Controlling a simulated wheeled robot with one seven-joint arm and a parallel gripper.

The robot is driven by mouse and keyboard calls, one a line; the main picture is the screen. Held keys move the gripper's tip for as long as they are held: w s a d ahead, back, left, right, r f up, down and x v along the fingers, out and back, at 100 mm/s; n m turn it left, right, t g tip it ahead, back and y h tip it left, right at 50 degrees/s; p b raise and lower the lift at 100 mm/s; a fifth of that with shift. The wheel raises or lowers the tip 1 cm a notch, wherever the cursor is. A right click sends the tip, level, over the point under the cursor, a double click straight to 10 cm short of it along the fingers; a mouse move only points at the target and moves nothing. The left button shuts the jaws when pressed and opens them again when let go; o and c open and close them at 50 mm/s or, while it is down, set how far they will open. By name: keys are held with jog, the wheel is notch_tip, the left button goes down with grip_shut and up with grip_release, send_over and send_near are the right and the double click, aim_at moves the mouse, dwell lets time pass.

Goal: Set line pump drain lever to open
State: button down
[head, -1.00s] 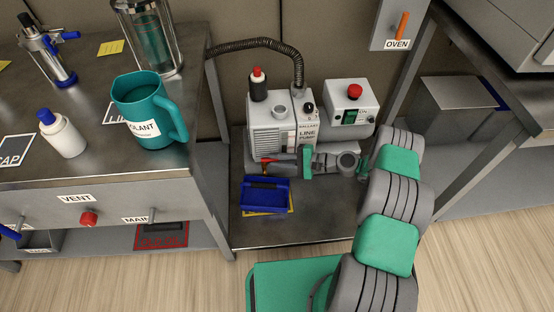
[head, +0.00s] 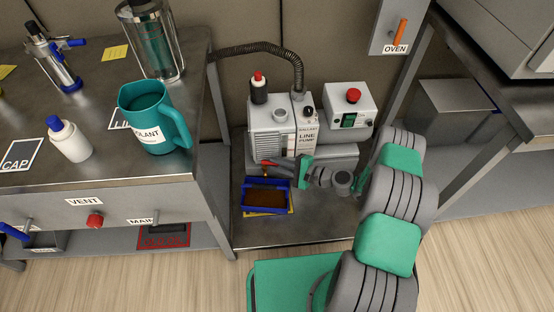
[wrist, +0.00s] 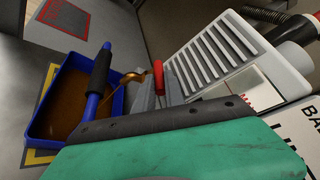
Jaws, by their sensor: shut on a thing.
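The line pump (head: 270,135) is a light grey unit with a vented side and a "LINE PUMP" label. It also shows in the wrist view (wrist: 215,55). The red drain lever (head: 267,163) is low on its front. In the wrist view the red lever (wrist: 158,76) stands between the grey fingers of my gripper (wrist: 165,92), which is shut on it. In the head view my gripper (head: 283,163) reaches in from the right. A brass-coloured drain spout (wrist: 134,75) sits beside the lever, over the blue tray's side. The lever's pivot is hidden.
A blue tray (head: 244,204) with brown liquid stands below the drain on a yellow-edged mat (head: 291,209). Its blue and black handle (wrist: 99,75) rises close to my gripper. A control box (head: 340,97) stands right of the pump. Table legs flank the shelf.

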jog(key=s+a+m+t+h, duration=0.1)
jog(key=m+t+h, duration=0.1)
jog(key=m+h, duration=0.1)
jog(key=s+a+m+t+h, duration=0.1)
jog(key=m+t+h, duration=0.2)
jog(key=m+h, duration=0.1)
jog(key=s+a+m+t+h, duration=0.1)
jog(key=m+t+h, duration=0.1)
jog(key=m+h, duration=0.2)
jog(key=shift+s+a+f+h, duration=0.1)
jog(key=shift+a+h, duration=0.1)
jog(key=shift+h, duration=0.8)
jog(key=shift+m, duration=0.3)
jog(key=c, duration=1.4)
grip_release()
jog(key=p+v, duration=0.2)
jog(key=v, duration=0.5)
jog(key=shift+s, duration=0.35)
jog(key=shift+a, duration=0.1)
